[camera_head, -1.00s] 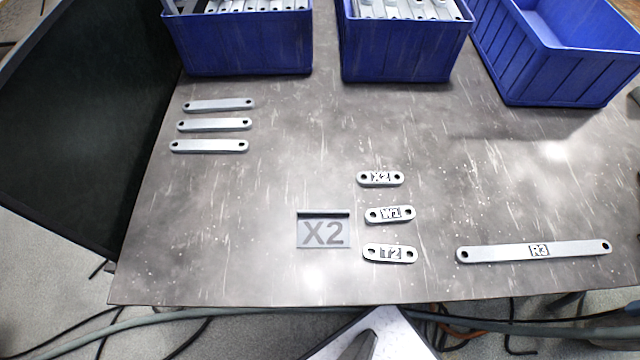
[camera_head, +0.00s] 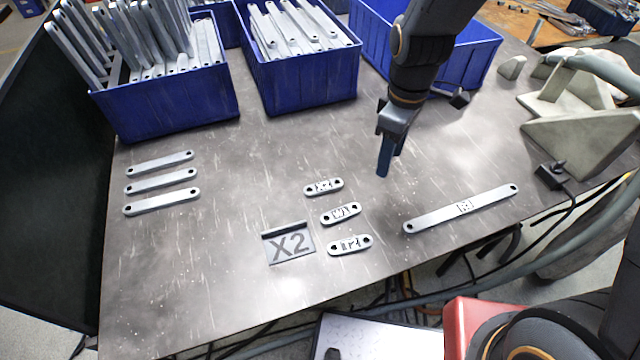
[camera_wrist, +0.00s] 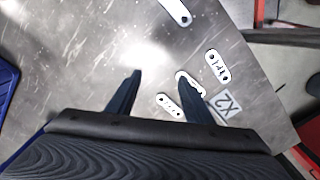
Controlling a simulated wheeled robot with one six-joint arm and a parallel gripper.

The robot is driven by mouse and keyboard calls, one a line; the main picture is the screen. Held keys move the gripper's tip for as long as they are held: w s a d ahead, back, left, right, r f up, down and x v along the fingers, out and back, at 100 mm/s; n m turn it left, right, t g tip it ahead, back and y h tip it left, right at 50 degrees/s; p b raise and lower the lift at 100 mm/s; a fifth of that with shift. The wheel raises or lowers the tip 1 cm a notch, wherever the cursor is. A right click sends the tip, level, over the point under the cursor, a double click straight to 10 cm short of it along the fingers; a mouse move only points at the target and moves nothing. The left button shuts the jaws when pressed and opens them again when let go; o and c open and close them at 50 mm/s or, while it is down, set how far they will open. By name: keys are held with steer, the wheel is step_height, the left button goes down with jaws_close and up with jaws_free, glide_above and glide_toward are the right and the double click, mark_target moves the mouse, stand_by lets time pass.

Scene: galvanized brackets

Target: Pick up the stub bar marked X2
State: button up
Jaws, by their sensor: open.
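The stub bar marked X2 (camera_head: 324,187) is a short galvanized bar with a hole at each end, flat on the table. It is the farthest back in a column with the W1 bar (camera_head: 341,214) and the T2 bar (camera_head: 350,245). My gripper (camera_head: 386,170) is open and empty, above the table to the right of the X2 bar. In the wrist view my right finger (camera_wrist: 159,76) partly covers the W1 bar.
A grey X2 label plate (camera_head: 289,243) lies left of the stub bars. A long R3 bar (camera_head: 462,208) lies to the right. Several plain bars (camera_head: 162,181) lie at left. Blue bins (camera_head: 310,88) line the back. Table around the stub bars is clear.

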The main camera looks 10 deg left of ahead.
mark_target(324, 186)
steer(key=a+f+n, duration=0.1)
steer(key=a+n, duration=0.2)
steer(key=a, duration=0.1)
steer(key=a+f+n+p, duration=0.1)
steer(key=a+f+n, duration=0.1)
steer(key=a, duration=0.3)
steer(key=a+f+n+p, duration=0.1)
steer(key=a+f+n, duration=0.1)
steer(key=a+n, duration=0.2)
steer(key=shift+w+a+f+n, duration=0.15)
steer(key=shift+a+n, duration=0.25)
steer(key=shift+n, duration=0.2)
steer(key=shift+a+f, duration=0.2)
steer(key=shift+f, duration=0.1)
steer(key=shift+a+f+p, duration=0.15)
steer(key=shift+f+p, duration=1.1)
steer(key=shift+f, duration=2.4)
jaws_close()
steer(key=shift+w+r, duration=0.1)
